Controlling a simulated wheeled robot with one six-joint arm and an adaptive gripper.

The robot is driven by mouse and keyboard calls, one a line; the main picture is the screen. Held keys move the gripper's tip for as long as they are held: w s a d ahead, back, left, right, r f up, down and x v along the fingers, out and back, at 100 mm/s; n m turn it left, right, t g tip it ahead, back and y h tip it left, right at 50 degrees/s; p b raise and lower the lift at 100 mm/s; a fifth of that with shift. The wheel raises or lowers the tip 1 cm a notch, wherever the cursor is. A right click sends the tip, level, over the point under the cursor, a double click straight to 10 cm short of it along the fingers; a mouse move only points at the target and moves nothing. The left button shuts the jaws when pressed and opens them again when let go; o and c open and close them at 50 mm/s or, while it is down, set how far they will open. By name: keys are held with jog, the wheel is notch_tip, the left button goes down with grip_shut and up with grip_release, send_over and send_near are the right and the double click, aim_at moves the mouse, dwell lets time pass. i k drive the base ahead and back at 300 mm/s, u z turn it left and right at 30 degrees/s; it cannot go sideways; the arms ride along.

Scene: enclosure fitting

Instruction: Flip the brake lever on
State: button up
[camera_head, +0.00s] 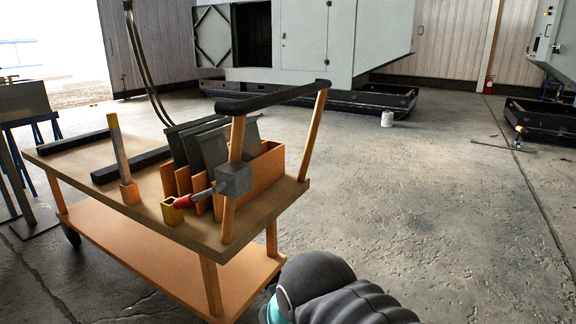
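An orange cart (190,232) with a wooden-brown top stands at left centre. A grey box (234,180) sits on the near post of its push handle. From this box a short metal lever with a red grip (187,201) points left and slightly down. I take this to be the brake lever.
The cart top carries an orange rack (262,170) with dark plates and an upright post (119,150). The black push bar (273,97) rises above the lever. Large grey machines (305,40) stand behind.

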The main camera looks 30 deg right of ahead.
aim_at(187, 200)
jog(key=z, duration=1.5)
jog(key=k, duration=0.5)
jog(key=u, duration=1.4)
